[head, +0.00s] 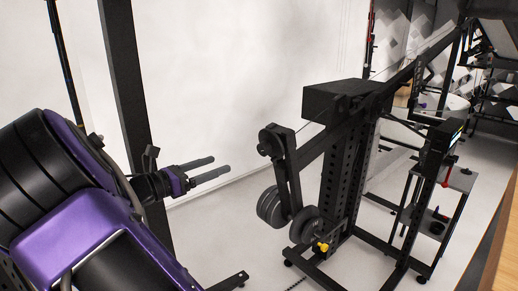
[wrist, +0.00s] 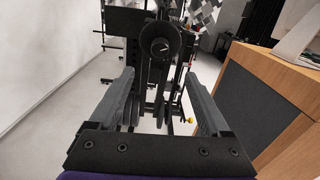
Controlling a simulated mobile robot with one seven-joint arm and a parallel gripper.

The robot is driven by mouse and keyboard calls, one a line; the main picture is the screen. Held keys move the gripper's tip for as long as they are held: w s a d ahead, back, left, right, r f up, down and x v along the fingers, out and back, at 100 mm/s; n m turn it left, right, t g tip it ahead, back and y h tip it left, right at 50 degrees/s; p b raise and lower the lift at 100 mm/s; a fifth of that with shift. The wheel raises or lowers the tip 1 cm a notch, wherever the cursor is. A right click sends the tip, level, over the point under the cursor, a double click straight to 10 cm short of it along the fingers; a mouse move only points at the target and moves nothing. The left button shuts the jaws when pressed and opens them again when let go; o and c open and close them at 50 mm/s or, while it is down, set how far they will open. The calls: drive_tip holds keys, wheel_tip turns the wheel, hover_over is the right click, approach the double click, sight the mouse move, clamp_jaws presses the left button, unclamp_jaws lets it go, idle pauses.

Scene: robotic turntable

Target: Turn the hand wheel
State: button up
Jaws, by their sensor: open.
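A round black wheel (head: 275,139), which looks like the hand wheel, sits at the upper end of a slanted arm on a black machine frame. The wrist view shows this wheel (wrist: 160,45) nearly face-on, ahead of and between my fingers. My gripper (head: 221,165) is open and empty. In the head view it points right, toward the machine, with a gap between its fingertips and the wheel. In the wrist view my gripper (wrist: 158,77) shows two grey fingers spread wide. Nothing touches them.
Grey discs (head: 270,207) hang below the wheel on the black frame (head: 335,170). A yellow knob (head: 322,247) is near its foot. A wooden cabinet (wrist: 270,105) stands close on the right in the wrist view. A white wall (head: 220,80) is behind. Pale floor is clear at left.

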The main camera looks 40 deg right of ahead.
sight(260, 150)
drive_tip(key=d, duration=1)
drive_tip(key=w+d, duration=0.1)
drive_tip(key=d, duration=0.4)
drive_tip(key=shift+d, duration=0.35)
clamp_jaws()
drive_tip(key=shift+b, duration=0.4)
